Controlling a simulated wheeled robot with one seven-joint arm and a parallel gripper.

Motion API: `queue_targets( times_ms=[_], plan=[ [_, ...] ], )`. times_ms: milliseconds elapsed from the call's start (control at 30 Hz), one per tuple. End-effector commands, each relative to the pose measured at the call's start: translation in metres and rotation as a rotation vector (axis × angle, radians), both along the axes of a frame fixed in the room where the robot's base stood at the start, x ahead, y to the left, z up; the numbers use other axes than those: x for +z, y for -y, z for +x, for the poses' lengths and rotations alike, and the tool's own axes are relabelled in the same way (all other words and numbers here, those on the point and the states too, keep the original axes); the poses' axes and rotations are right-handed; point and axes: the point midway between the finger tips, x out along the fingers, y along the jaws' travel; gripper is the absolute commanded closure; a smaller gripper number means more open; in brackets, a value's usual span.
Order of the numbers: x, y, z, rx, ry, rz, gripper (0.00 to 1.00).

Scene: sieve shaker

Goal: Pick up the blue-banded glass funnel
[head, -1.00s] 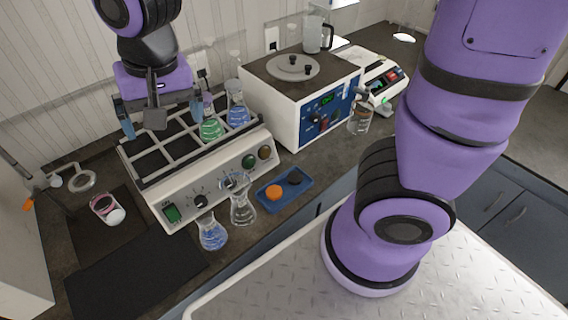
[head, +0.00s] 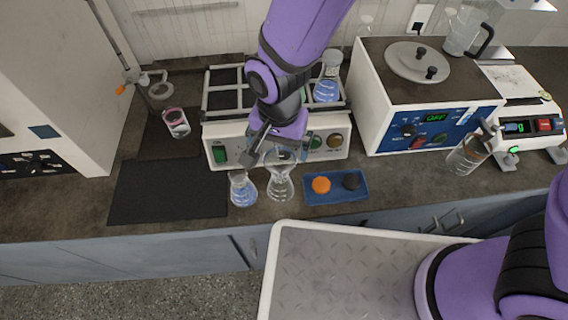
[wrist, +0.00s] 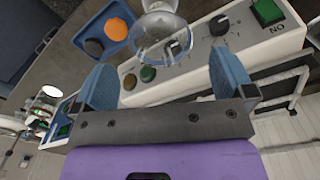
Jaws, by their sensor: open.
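The clear glass funnel (head: 284,157) sits mouth up in the neck of a clear conical flask (head: 280,188), in front of the white control panel. In the wrist view the funnel's round rim (wrist: 158,68) shows between and just beyond the fingertips, with the flask behind it. My gripper (head: 264,150) is above and beside the funnel in the head view. In the wrist view my gripper (wrist: 165,78) has its two blue fingers wide apart, with nothing held. Whether a finger touches the glass I cannot tell. The arm hides part of the rack.
A flask of blue liquid (head: 242,188) stands close left of the clear flask. A blue tray (head: 337,196) with an orange and a dark disc lies close right. The panelled rack unit (head: 222,150) stands right behind. A black mat (head: 168,192) lies left, bare.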

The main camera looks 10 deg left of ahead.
Motion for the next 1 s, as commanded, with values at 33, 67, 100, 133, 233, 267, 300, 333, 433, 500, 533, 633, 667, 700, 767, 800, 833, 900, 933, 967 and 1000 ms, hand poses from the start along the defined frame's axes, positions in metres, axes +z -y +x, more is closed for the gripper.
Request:
queue_targets(
  times_ms=[33,67,100,133,233,267,300,333,433,500,533,633,667,700,767,800,833,900,933,967,1000],
  plan=[
    [-0.005,0.000,0.000,0.000,-0.001,-0.002,0.00],
    [-0.007,0.000,0.000,0.000,-0.001,-0.001,0.00],
    [-0.009,0.000,0.000,0.000,-0.001,-0.001,0.00],
    [-0.010,0.001,0.000,0.000,0.000,-0.001,0.00],
    [-0.015,0.001,0.000,0.000,-0.001,-0.001,0.00],
    [-0.018,0.001,0.000,0.000,-0.001,-0.001,0.00],
    [-0.023,0.001,0.001,-0.001,-0.001,-0.003,0.00],
    [-0.027,0.002,0.001,0.000,-0.002,-0.003,0.00],
    [-0.041,0.002,0.001,0.000,-0.002,-0.003,0.00],
    [-0.049,0.002,0.002,0.001,-0.002,-0.003,0.00],
    [-0.052,0.002,0.002,0.001,-0.002,-0.002,0.00],
    [-0.060,0.002,0.002,0.001,-0.001,-0.001,0.00],
    [-0.061,0.002,0.002,0.000,-0.001,0.000,0.00],
    [-0.062,0.001,0.002,0.001,0.000,0.000,0.00],
    [-0.062,0.001,0.002,0.001,0.000,0.000,0.00],
    [-0.062,0.001,0.002,0.001,0.000,0.001,0.00],
    [-0.062,0.001,0.002,0.001,0.000,0.001,0.00],
    [-0.062,0.001,0.002,0.001,0.000,0.001,0.00],
    [-0.062,0.001,0.002,0.001,0.000,0.001,0.00],
    [-0.062,0.001,0.002,0.001,0.000,0.001,0.07],
    [-0.062,0.001,0.002,0.001,0.000,0.001,0.16]
  ],
)
